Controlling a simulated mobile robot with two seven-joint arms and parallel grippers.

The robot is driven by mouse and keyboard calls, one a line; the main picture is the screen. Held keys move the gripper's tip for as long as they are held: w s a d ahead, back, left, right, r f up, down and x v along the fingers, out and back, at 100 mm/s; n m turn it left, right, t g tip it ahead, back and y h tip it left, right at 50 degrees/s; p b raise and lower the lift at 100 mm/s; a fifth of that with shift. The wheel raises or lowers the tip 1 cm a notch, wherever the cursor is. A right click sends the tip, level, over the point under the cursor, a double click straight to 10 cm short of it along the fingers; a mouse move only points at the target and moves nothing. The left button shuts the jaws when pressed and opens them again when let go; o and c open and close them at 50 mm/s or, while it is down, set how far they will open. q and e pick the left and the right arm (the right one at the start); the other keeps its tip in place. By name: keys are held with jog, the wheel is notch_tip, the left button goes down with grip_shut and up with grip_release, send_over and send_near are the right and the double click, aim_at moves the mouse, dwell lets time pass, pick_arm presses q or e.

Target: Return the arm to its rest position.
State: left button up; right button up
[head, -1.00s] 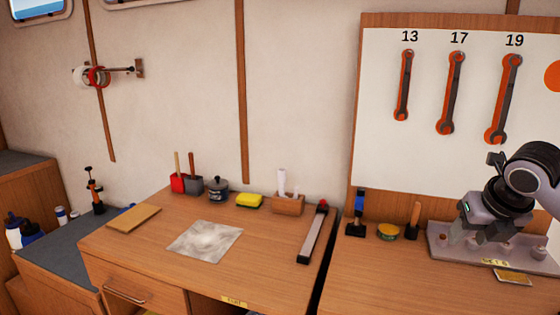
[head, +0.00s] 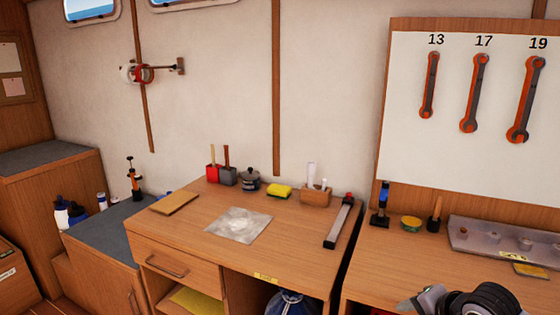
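My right arm shows at the bottom right of the head view, low in front of the right-hand bench. Its black wrist and the grey body of my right gripper (head: 418,303) are partly cut off by the lower picture edge. The gripper is clear of the metal tray, and I see nothing held in it. The fingers do not show well enough to tell whether they are open or shut. My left gripper is not in view.
Wrenches hang on the white board (head: 400,160) behind. The left desk (head: 290,235) carries a silvery sheet (head: 240,224), a yellow sponge (head: 279,191) and a long dark-and-silver bar (head: 338,224).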

jog(key=s+a+f+m+t, duration=0.1)
jog(key=s+a+f+m, duration=0.4)
jog(key=s+f+m, duration=0.3)
jog(key=s+a+f+m+t, duration=0.2)
jog(key=s+a+f+m, duration=0.3)
jog(key=s+f+m, duration=0.3)
jog(key=s+m, duration=0.4)
jog(key=shift+a+f+m+y, duration=0.15)
jog(key=shift+f+m+y, duration=0.15)
jog(key=shift+f+m, duration=0.1)
